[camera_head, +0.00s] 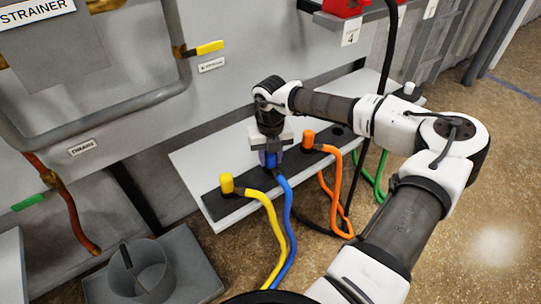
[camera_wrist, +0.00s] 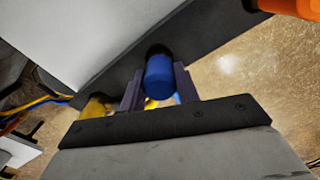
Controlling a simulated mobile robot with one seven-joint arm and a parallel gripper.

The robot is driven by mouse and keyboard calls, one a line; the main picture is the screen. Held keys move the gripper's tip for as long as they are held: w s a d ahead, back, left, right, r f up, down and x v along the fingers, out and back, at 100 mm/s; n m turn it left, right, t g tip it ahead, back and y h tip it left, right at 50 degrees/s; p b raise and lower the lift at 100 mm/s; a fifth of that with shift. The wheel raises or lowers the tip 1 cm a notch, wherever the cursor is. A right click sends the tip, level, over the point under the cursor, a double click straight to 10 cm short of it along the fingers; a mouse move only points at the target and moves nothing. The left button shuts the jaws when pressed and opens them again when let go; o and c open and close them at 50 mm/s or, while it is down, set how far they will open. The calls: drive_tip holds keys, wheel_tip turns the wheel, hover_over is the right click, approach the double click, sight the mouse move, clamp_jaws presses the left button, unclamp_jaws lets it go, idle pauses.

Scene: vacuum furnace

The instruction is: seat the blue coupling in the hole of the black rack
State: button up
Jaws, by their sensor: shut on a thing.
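The blue coupling (camera_head: 271,160) is held between the fingers of my gripper (camera_head: 269,152) over the black rack (camera_head: 232,205). In the wrist view, the coupling (camera_wrist: 160,80) stands between both dark fingers of my gripper (camera_wrist: 158,88), its rounded end facing the rack (camera_wrist: 207,42). A dark round hole (camera_wrist: 157,50) in the rack shows just past that end, partly covered by the coupling. I cannot tell how large the gap between them is. A blue hose (camera_head: 287,207) runs down from the coupling past the rack's front edge.
A yellow coupling (camera_head: 227,183) and an orange coupling (camera_head: 308,139) stand in the rack on either side of mine, with hoses hanging in front. The rack lies on a white shelf (camera_head: 196,160) against the grey furnace panel.

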drive_tip(key=shift+f, duration=0.15)
drive_tip(key=o, duration=1.2)
drive_tip(key=shift+o, duration=0.2)
wheel_tip(320, 180, up, 14)
drive_tip(key=p, duration=0.2)
drive_tip(key=shift+f, duration=0.1)
